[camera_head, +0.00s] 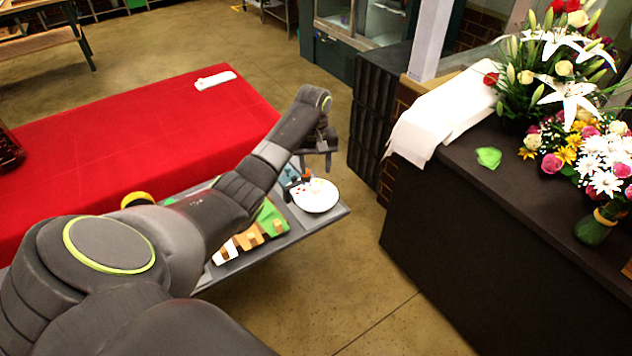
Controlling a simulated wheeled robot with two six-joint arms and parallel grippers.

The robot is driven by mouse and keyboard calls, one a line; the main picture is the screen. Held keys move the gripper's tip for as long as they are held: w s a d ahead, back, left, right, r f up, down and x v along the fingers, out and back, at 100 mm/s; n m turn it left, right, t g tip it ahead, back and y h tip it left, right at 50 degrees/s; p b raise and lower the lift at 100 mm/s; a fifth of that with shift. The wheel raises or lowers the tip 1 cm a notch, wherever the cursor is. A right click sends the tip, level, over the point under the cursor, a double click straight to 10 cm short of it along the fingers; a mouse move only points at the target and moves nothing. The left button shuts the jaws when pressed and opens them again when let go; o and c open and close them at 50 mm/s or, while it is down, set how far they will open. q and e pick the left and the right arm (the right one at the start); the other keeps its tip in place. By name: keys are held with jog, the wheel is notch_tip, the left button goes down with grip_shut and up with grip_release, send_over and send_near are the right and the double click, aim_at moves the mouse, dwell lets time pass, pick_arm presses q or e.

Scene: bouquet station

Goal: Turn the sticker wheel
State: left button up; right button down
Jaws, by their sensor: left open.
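The sticker wheel looks to be the white disc (318,201) at the right end of the grey tray, with small red marks near its upper left. My left gripper (315,169) reaches in from the left and hangs just above the disc's far side, fingers pointing down. The gripper is open and nothing shows between its fingers. I cannot tell whether a fingertip touches the disc. My left arm hides much of the tray. My right gripper is out of view.
The grey tray (335,215) also holds a green and tan block-like piece (262,228). A red-covered table (110,135) lies behind my arm. A dark counter (470,225) on the right bears bouquets (570,105), a white cloth (437,112) and a green leaf (488,157). Open floor lies between.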

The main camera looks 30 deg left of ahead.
aim_at(316, 186)
pick_arm(q)
notch_tip(316, 186, down, 6)
jog(key=shift+d+r, duration=0.1)
jog(key=shift+s+f, duration=0.1)
jog(key=shift+f, duration=0.5)
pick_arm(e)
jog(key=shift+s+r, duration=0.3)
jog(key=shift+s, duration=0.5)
pick_arm(q)
jog(key=shift+c, duration=0.4)
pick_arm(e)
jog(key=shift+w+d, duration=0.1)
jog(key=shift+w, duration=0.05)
pick_arm(q)
jog(key=shift+c, duration=1.3)
jog(key=c, duration=0.7)
jog(key=shift+o, duration=0.2)
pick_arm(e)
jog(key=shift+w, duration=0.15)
